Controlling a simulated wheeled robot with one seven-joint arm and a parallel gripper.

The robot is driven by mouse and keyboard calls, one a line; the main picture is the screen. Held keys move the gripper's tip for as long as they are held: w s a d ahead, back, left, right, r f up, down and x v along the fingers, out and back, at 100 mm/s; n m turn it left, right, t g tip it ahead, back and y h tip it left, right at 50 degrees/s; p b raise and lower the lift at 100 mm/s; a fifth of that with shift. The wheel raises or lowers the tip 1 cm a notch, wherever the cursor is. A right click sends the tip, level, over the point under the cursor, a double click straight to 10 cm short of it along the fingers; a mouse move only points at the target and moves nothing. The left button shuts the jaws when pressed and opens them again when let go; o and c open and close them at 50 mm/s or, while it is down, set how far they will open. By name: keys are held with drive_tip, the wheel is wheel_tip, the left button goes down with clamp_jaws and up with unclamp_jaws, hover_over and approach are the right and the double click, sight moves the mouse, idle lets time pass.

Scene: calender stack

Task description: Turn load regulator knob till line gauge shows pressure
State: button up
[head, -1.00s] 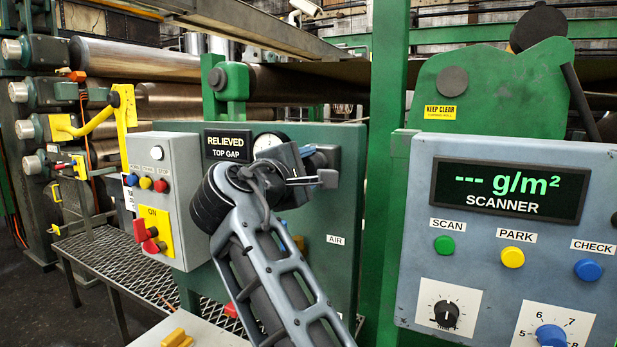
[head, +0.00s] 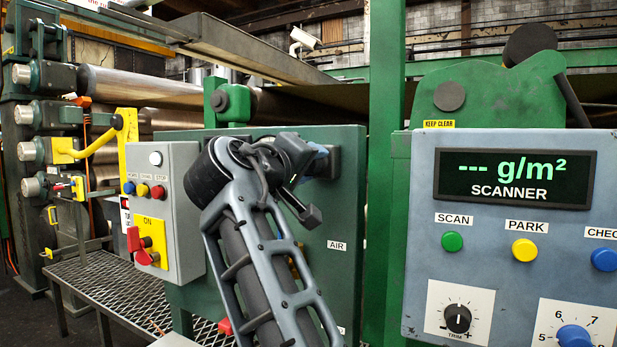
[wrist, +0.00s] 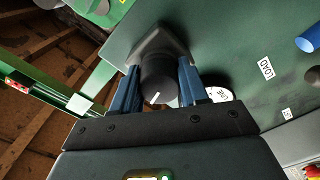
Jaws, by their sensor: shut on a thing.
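The load regulator knob (wrist: 158,84) is a dark round cylinder with a white mark on its face, in the wrist view. It sits on a dark grey mount against the green panel (wrist: 215,45). My gripper (wrist: 160,78) has its blue fingers on both sides of it and is shut on it. In the head view my gripper (head: 316,160) is at the green panel's upper right, with the knob hidden behind it. A white round face (wrist: 219,94), perhaps the line gauge, shows partly beside the right finger; its reading cannot be made out.
A LOAD label (wrist: 266,68) and a blue cylinder (wrist: 310,39) are on the panel. In the head view a grey button box (head: 165,210) stands left of my arm. A green post (head: 383,180) and the scanner console (head: 510,235) stand to the right.

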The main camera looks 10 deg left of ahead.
drive_tip(key=m+b, duration=0.1)
drive_tip(key=m, duration=0.1)
drive_tip(key=m+b, duration=0.1)
drive_tip(key=m, duration=0.1)
drive_tip(key=m+b, duration=0.2)
drive_tip(key=shift+f, duration=0.25)
drive_tip(key=shift+r+m+b, duration=0.15)
drive_tip(key=shift+m+b, duration=1.05)
drive_tip(key=shift+m, duration=1)
drive_tip(key=o, duration=1.1)
drive_tip(key=shift+r, duration=0.1)
drive_tip(key=shift+c, duration=0.2)
drive_tip(key=v, duration=0.7)
drive_tip(key=shift+s+b, duration=0.35)
drive_tip(key=shift+s, duration=0.05)
drive_tip(key=shift+a, duration=0.1)
